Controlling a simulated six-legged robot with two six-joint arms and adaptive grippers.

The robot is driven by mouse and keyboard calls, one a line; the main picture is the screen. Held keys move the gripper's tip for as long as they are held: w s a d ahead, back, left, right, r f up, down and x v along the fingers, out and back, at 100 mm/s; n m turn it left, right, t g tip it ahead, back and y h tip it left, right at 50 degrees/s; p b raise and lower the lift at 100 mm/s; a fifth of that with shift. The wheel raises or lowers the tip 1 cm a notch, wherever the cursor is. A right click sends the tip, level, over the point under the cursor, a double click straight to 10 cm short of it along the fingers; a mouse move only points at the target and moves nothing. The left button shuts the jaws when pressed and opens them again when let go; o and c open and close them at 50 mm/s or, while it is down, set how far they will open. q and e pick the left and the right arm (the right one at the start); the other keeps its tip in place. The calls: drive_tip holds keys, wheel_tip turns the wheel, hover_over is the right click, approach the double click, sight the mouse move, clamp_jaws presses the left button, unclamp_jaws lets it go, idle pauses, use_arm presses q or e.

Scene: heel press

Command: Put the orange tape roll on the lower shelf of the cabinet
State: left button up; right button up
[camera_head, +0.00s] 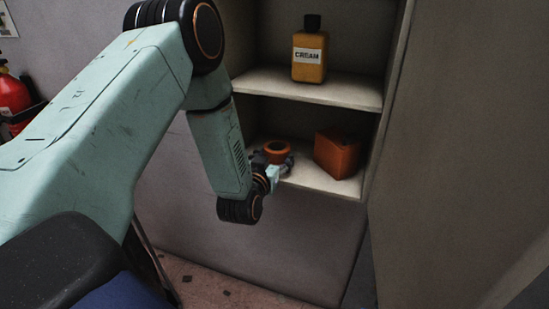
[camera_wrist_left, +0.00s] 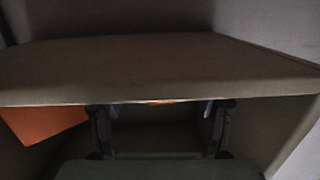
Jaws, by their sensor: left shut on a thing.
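The orange tape roll (camera_head: 276,153) is at the lower shelf (camera_head: 318,180) of the cabinet, near its left side. My left gripper (camera_head: 273,163) reaches in from the left and is shut on the roll. Whether the roll touches the shelf is hard to tell. In the left wrist view the two fingers (camera_wrist_left: 163,130) stand apart, with only a thin orange sliver of the roll (camera_wrist_left: 160,102) showing at a shelf board's edge. The board hides the rest. My right gripper is not in view.
An orange-brown box (camera_head: 337,154) stands on the lower shelf, right of the roll; an orange block (camera_wrist_left: 40,122) shows in the wrist view. A yellow cream bottle (camera_head: 309,56) stands on the upper shelf (camera_head: 345,92). A red extinguisher (camera_head: 12,95) is far left.

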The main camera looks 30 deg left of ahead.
use_arm(q)
drive_tip(key=shift+s+a+r, duration=0.1)
drive_tip(key=shift+a, duration=0.05)
drive_tip(key=shift+f, duration=0.3)
drive_tip(key=o, duration=1)
drive_tip(key=shift+w, duration=0.25)
drive_tip(key=shift+o, duration=0.7)
drive_tip(key=shift+s+r, duration=0.15)
drive_tip(key=shift+s, duration=0.1)
drive_tip(key=shift+w, duration=0.1)
